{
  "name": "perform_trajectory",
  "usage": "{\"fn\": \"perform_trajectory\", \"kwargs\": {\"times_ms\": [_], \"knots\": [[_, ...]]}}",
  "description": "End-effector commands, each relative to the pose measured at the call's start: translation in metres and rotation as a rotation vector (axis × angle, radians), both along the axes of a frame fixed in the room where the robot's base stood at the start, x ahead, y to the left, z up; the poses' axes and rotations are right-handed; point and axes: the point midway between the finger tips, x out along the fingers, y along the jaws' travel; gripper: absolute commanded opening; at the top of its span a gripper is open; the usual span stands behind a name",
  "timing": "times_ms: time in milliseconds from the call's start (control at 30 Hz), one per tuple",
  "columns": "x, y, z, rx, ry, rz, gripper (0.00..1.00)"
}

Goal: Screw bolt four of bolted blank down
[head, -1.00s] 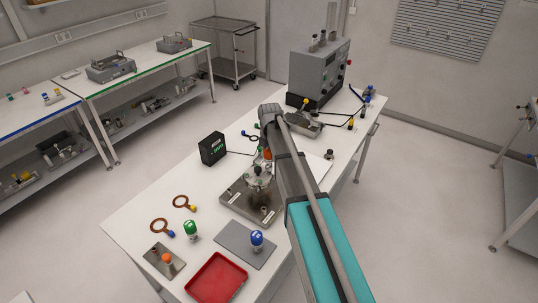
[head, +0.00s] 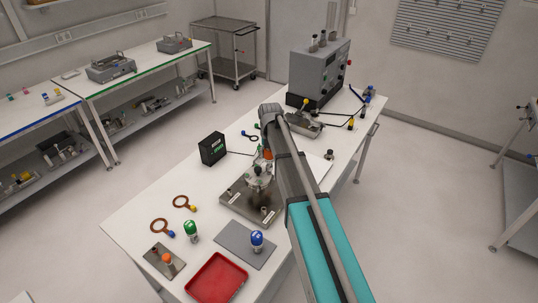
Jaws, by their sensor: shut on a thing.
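The vacuum chamber with its bolted flange (head: 257,181) stands on a grey metal base plate (head: 238,209) in the middle of the white table. My arm reaches in from the lower right and largely covers the chamber's right side. My gripper (head: 267,156) is at the top of the chamber, mostly hidden behind my own arm. It is shut on an orange-topped thing, of which only a small patch shows. Bolt four and the blank cannot be told apart at this size.
A black display box (head: 212,148) stands left of the chamber. A red tray (head: 217,277), a green-topped bottle (head: 191,231) and a blue-topped bottle (head: 257,241) are at the front. A grey instrument (head: 319,72) stands at the back.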

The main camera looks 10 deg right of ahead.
Motion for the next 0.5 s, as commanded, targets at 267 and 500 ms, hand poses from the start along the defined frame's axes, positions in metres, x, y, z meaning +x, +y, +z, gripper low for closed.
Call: {"fn": "perform_trajectory", "kwargs": {"times_ms": [267,500], "knots": [[0.0000,0.0001,-0.0007,0.000,0.000,0.002,0.00],[0.0001,0.0007,-0.0049,0.000,-0.001,0.037,0.00]]}}
